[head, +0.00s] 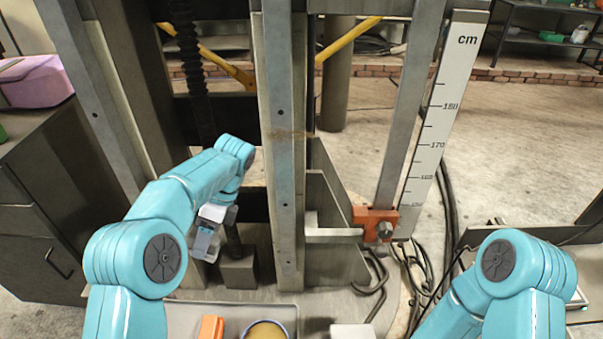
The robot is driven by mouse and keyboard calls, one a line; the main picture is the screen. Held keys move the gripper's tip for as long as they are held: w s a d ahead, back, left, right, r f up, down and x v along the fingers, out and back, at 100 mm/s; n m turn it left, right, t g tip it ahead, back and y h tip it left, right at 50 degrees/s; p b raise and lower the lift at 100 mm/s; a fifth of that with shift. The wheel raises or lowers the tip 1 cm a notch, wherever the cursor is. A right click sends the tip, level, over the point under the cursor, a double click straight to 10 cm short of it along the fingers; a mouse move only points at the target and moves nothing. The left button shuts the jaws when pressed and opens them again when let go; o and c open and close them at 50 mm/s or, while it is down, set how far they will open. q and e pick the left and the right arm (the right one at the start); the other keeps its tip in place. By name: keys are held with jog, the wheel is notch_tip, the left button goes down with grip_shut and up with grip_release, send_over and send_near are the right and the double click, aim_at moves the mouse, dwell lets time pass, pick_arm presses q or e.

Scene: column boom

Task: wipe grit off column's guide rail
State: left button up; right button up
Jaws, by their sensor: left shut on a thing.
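The column's grey guide rail (283,210) stands upright in the middle of the head view. A brownish band of grit (290,135) crosses it above mid-height. My left gripper (207,238) is to the left of the rail and lower than the grit, apart from the rail. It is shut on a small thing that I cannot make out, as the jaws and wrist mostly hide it. My right arm shows at the lower right, but its gripper is out of view.
An orange clamp (375,222) and a cm scale (437,130) stand right of the rail. Cables (415,275) lie on the floor.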

pick_arm(q)
jog(key=w+d+r+m+t+h+b, duration=0.1)
jog(key=w+d+r+m+t+h, duration=0.2)
jog(key=d+m+t, duration=0.5)
jog(key=w+d+r+m+t+b, duration=0.1)
jog(key=w+d+r+m+t, duration=0.2)
jog(key=d+r+m+t, duration=0.5)
jog(key=w+d+r+m+t+h+b, duration=0.15)
jog(key=d+m+t, duration=0.4)
jog(key=m, duration=0.55)
jog(key=w+p, duration=0.3)
jog(key=w, duration=0.3)
jog(key=shift+w+a+f+t, duration=0.25)
jog(key=shift+w+t, duration=0.1)
jog(key=shift+t, duration=0.1)
jog(key=shift+w, duration=0.9)
jog(key=shift+r, duration=0.1)
